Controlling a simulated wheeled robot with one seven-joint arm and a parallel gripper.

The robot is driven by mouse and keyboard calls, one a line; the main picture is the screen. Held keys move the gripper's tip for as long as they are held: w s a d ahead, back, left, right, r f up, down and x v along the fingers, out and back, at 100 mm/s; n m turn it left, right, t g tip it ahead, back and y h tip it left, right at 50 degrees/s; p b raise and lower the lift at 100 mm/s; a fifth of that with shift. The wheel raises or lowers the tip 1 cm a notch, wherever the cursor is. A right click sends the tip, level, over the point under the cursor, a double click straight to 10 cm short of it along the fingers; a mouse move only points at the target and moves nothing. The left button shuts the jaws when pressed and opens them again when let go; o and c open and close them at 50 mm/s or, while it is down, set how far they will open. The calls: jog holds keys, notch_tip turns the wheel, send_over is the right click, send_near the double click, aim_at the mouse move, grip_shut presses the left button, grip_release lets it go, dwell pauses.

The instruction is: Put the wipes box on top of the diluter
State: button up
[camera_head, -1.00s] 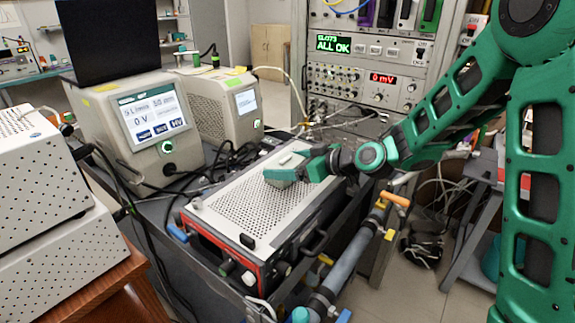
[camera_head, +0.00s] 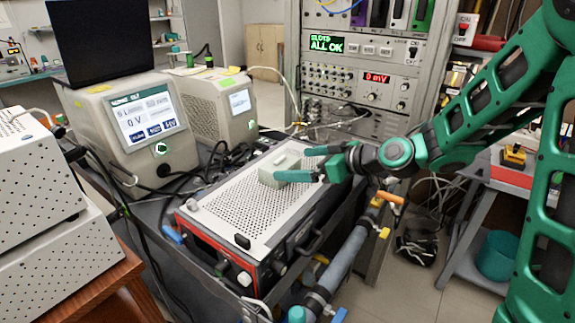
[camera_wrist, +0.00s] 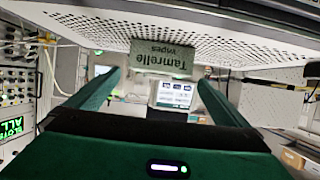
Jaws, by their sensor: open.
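The wipes box (camera_head: 280,169) is a small grey-green block resting on the perforated top of a white and red instrument. In the wrist view the wipes box (camera_wrist: 161,58) shows the lettering "Tamrelle wipes" and sits just beyond the fingertips. My gripper (camera_head: 308,163) is open, its two green fingers beside and just right of the box. In the wrist view my gripper (camera_wrist: 157,82) has empty space between its fingers. The instrument under the box, which may be the diluter (camera_head: 225,215), carries no readable name.
Two beige units with screens, a nearer one (camera_head: 110,120) and a farther one (camera_head: 225,110), stand behind left. A rack of electronics (camera_head: 350,80) stands at the back. White perforated boxes (camera_head: 30,200) sit at the left. A pipe (camera_head: 345,265) runs along the right side.

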jog(key=v, duration=0.5)
jog(key=shift+s+d, duration=0.15)
jog(key=s+d+f+m+g+h, duration=0.2)
jog(key=s+d+f+m+h, duration=0.15)
jog(key=s+d, duration=0.45)
jog(key=s+d+f+m+g+h, duration=0.2)
jog(key=s+d+f+m+h, duration=0.15)
jog(key=d, duration=0.75)
jog(key=s+d+m+g+h, duration=0.1)
jog(key=s+d+m, duration=0.4)
jog(key=s, duration=0.5)
jog(key=s+d+r+m+g+h, duration=0.1)
jog(key=s+d+m+g+h, duration=0.1)
jog(key=s+d, duration=0.4)
jog(key=s+m+g, duration=0.1)
jog(key=s+m, duration=0.1)
jog(key=s, duration=0.2)
jog(key=shift+s+d+r+m, duration=0.2)
jog(key=shift+d+r+m, duration=0.1)
jog(key=shift+m, duration=0.1)
jog(key=shift+a, duration=0.1)
